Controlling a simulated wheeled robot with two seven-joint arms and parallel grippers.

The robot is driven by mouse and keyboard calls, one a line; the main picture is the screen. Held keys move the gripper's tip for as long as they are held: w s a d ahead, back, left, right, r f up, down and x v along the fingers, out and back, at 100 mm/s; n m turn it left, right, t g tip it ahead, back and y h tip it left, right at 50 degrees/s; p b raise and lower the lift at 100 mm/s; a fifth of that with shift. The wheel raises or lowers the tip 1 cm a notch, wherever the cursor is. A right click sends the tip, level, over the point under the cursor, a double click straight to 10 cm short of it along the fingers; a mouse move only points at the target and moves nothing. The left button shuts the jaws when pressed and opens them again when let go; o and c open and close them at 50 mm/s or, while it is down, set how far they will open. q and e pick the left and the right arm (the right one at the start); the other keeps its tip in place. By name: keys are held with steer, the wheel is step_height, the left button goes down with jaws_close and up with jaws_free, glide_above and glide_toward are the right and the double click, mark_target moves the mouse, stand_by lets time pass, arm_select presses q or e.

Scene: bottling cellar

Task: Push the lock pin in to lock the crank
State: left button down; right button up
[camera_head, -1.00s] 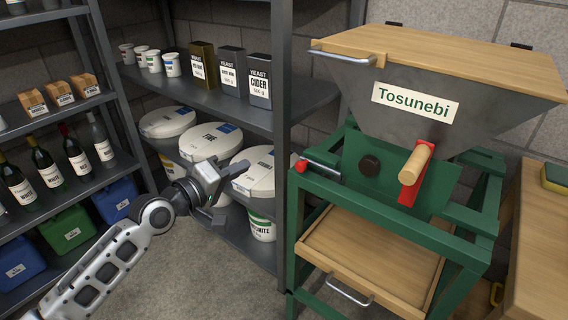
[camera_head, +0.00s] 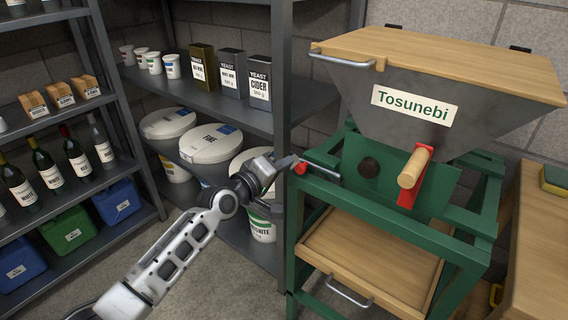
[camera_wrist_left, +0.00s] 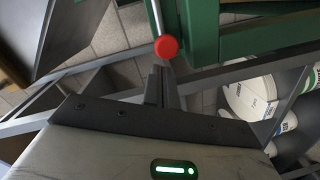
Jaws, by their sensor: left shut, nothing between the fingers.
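The lock pin is a metal rod with a red knob (camera_head: 301,168) at its left end. It lies along the top left of the green mill frame (camera_head: 400,208). The knob also shows in the left wrist view (camera_wrist_left: 166,47), just beyond the fingertips. The crank is a red arm (camera_head: 408,196) with a wooden handle (camera_head: 414,167) on the front of the hopper. My left gripper (camera_head: 298,160) is shut and empty, with its tips at the red knob. I cannot tell whether they touch it. My right gripper is in neither view.
A grey shelf post (camera_head: 283,100) stands close behind my left gripper. White-lidded tubs (camera_head: 211,143) and yeast tins (camera_head: 231,72) fill the shelves beside it. A wooden tray (camera_head: 372,262) sits low in the mill frame. A wooden table (camera_head: 540,250) stands at the right.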

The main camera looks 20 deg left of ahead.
mark_target(297, 171)
arm_select(q)
steer(key=shift+d+f, duration=0.1)
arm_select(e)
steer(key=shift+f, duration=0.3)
arm_select(q)
steer(key=shift+d, duration=0.1)
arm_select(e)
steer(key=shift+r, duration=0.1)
